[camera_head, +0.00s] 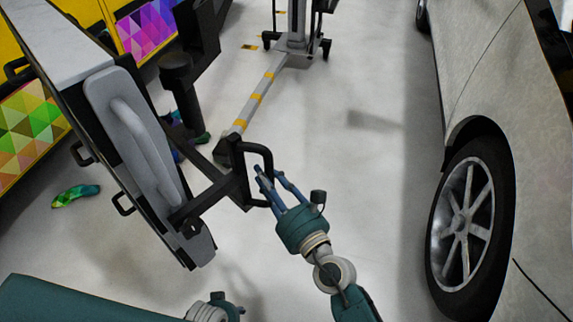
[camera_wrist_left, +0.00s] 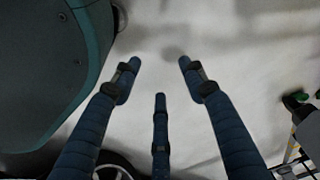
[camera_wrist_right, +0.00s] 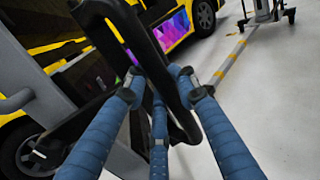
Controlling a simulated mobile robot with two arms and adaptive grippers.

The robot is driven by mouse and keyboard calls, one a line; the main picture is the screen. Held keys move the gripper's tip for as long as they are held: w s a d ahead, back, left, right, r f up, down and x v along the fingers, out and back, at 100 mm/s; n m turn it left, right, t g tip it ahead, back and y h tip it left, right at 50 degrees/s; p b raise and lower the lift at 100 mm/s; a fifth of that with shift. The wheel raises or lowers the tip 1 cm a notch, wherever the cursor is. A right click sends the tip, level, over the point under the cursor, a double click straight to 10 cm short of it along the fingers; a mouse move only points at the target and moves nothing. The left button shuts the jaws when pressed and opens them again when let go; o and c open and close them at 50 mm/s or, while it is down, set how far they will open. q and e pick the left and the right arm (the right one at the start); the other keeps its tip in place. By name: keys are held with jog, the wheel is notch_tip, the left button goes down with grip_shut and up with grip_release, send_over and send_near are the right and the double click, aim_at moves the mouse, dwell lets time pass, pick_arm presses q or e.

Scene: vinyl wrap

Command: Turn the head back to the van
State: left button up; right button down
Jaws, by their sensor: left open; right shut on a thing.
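A white vehicle (camera_head: 495,110) with a dark wheel (camera_head: 465,225) stands at the right of the head view. A yellow vehicle with a coloured triangle pattern (camera_head: 30,120) is at the left, partly hidden; it also shows in the right wrist view (camera_wrist_right: 203,15). The right wrist view shows the fingers around the handle bar (camera_wrist_right: 150,50). My left gripper (camera_wrist_left: 160,72) is open and empty above the floor in the left wrist view.
A grey stand with a yellow-striped leg (camera_head: 258,95) is on the floor beyond the cart. A colourful scrap (camera_head: 75,196) lies on the floor at the left. The pale floor (camera_head: 370,180) between the cart and the white vehicle is clear.

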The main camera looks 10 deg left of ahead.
aim_at(246, 172)
pick_arm(q)
jog(key=shift+s+a+f+p, duration=0.1)
jog(key=shift+s+f+p, duration=0.2)
jog(key=shift+s+f, duration=0.85)
pick_arm(e)
jog(key=shift+s+a+f, duration=0.15)
jog(key=shift+s+a, duration=1)
jog(key=shift+s, duration=0.1)
pick_arm(q)
jog(key=shift+w+f, duration=0.1)
jog(key=shift+w, duration=0.05)
pick_arm(e)
jog(key=c, duration=1.4)
grip_release()
jog(key=shift+c, duration=0.2)
jog(key=v, duration=1.2)
